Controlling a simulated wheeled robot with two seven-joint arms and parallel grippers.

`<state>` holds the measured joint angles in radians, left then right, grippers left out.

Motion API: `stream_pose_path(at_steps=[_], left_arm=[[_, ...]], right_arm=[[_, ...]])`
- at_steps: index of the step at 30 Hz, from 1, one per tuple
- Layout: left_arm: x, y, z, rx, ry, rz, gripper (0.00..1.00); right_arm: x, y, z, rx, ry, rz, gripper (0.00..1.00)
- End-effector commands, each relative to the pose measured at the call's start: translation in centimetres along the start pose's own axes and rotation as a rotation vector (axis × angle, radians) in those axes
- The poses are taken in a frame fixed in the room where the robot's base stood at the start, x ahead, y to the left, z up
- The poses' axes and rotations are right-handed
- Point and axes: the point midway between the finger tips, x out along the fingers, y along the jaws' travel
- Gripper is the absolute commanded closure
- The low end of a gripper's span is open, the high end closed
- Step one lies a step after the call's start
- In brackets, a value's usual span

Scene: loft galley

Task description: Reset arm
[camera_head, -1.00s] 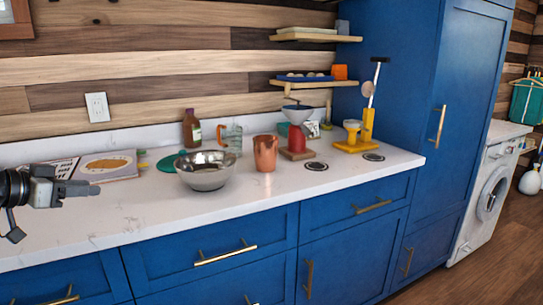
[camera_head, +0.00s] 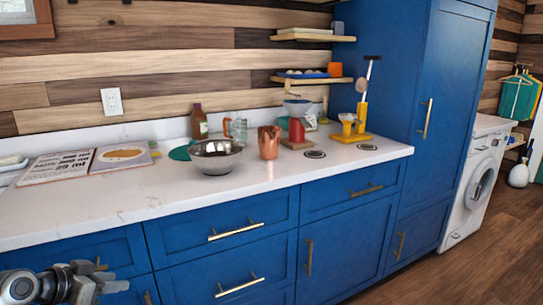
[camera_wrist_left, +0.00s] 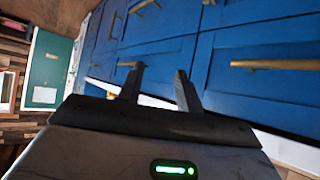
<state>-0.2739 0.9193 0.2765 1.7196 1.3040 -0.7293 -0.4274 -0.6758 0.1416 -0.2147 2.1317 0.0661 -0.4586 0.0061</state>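My left gripper (camera_head: 112,286) is at the lower left of the head view, below the countertop and in front of the blue drawers. In the left wrist view its two dark fingers (camera_wrist_left: 160,88) stand apart with nothing between them, facing blue cabinet fronts and brass handles. My right gripper is not in either view.
The white countertop (camera_head: 120,210) holds a metal bowl (camera_head: 216,168), a copper pitcher (camera_head: 269,146), a brown bottle (camera_head: 199,122) and an open book (camera_head: 60,166). Brass drawer handles (camera_head: 236,231) stick out.

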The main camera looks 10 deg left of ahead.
Motion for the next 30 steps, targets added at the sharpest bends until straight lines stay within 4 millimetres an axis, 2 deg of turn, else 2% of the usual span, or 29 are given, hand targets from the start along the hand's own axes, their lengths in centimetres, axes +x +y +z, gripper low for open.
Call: stream_pose_path(at_steps=[1,3,5,7,9,11,12,15,18,21,30], left_arm=[[1.2,2.3,3.0,-0.009,-0.031,0.012,0.65],[2.6,5.8,6.8,-0.011,-0.066,0.020,0.65],[3.4,9.3,9.8,-0.010,-0.086,0.028,0.65],[4.0,13.8,12.8,-0.012,-0.099,0.040,0.65],[4.1,18.6,14.8,-0.015,-0.094,0.052,0.65],[3.8,22.5,15.8,-0.021,-0.078,0.061,0.65],[3.5,25.0,16.1,-0.027,-0.061,0.065,0.65],[2.5,29.8,15.8,-0.045,-0.016,0.066,0.65],[1.7,32.7,14.9,-0.059,0.024,0.060,0.65],[1.3,33.9,14.3,-0.064,0.045,0.055,0.65],[1.3,34.0,14.3,-0.060,0.048,0.052,0.65]], right_arm=[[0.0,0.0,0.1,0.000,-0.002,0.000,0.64],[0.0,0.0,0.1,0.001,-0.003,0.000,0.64],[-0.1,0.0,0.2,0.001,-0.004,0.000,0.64],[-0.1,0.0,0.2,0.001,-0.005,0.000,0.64],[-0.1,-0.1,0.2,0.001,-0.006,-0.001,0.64],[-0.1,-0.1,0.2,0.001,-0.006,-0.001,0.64],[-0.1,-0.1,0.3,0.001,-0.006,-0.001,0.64],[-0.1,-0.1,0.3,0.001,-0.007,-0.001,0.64],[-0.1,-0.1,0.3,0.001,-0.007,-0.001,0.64],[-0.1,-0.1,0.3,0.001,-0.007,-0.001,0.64],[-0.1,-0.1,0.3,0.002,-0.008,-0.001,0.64]])
